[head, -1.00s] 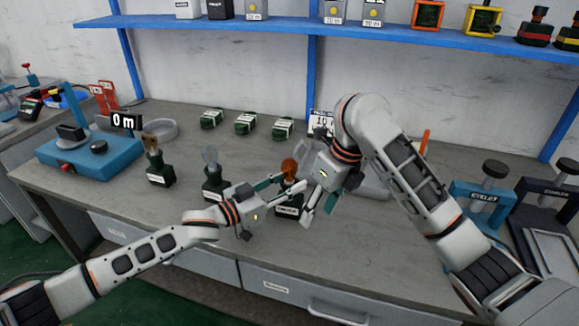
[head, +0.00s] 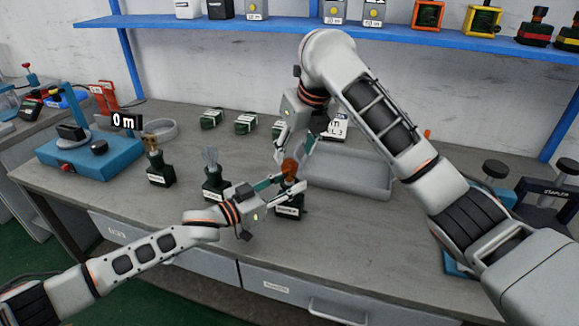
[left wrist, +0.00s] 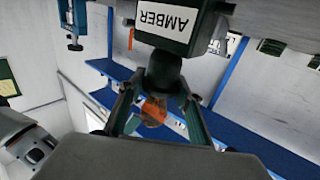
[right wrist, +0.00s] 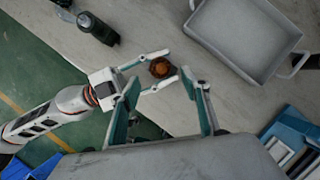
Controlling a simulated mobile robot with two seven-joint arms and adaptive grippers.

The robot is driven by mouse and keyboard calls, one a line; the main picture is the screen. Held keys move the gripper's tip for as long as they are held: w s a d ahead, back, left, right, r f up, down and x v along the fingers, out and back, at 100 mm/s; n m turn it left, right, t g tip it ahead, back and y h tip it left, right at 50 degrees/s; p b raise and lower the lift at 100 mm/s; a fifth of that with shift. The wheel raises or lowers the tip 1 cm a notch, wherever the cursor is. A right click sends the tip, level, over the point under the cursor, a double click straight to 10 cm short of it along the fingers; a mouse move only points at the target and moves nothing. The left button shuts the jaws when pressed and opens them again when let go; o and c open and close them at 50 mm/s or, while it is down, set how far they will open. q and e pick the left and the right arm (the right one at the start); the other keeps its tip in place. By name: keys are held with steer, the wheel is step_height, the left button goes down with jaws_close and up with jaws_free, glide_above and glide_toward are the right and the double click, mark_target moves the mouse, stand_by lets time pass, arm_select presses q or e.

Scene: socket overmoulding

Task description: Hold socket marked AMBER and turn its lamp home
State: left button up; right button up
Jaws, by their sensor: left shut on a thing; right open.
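The AMBER socket (head: 290,211) is a dark green block with a white label, standing upright on the bench. Its label reads AMBER in the left wrist view (left wrist: 168,20). An orange lamp (head: 290,168) sits at the top of the socket; it also shows in the left wrist view (left wrist: 153,111) and right wrist view (right wrist: 162,68). My left gripper (head: 284,187) is shut on the socket's upper part, below the lamp. My right gripper (head: 294,150) is open above the lamp, its fingertips (right wrist: 163,80) on either side of it in the right wrist view. How deep the lamp is seated is hidden.
Two similar sockets stand to the left, one with a clear lamp (head: 212,182), one with a brownish lamp (head: 158,170). Several dark green blocks (head: 246,123) lie behind. A grey tray (head: 350,181) is right of the AMBER socket. A blue device (head: 90,155) stands far left.

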mark_target(291, 162)
steer(key=x, duration=0.7)
steer(key=shift+f, duration=0.2)
steer(key=c, duration=1.1)
